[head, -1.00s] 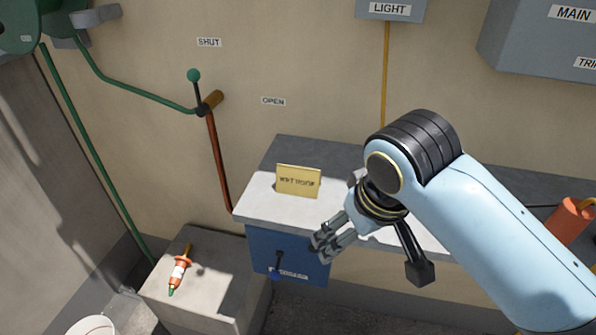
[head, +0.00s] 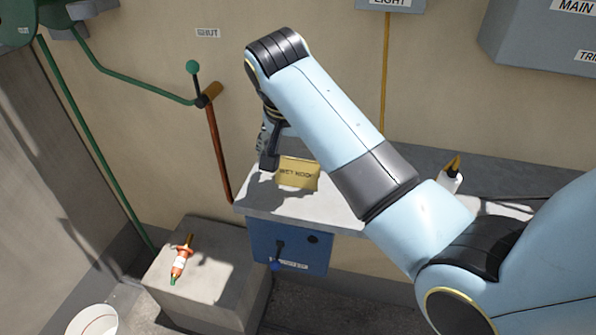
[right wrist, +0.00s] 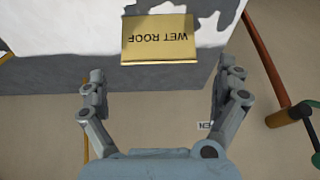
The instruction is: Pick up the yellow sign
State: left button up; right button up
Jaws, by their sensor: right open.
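The yellow sign (head: 299,174), lettered WET ROOF, stands on the pale top of the ledge (head: 262,197) against the wall. My left gripper is not in view.
A blue box (head: 290,248) with a lever is under the ledge's front. An orange-and-white tool (head: 180,262) lies on a concrete block (head: 215,275) at lower left. A green-knobbed lever (head: 194,82) and brown pipe (head: 217,145) are on the wall, left. A white container (head: 452,181) stands farther right.

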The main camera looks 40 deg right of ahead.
aim_at(298, 162)
jog(key=x, duration=0.5)
jog(key=shift+s+f+p, duration=0.2)
jog(key=shift+f+p, duration=0.1)
jog(key=shift+a, duration=0.1)
jog(key=c, duration=0.9)
jog(key=shift+o, duration=0.2)
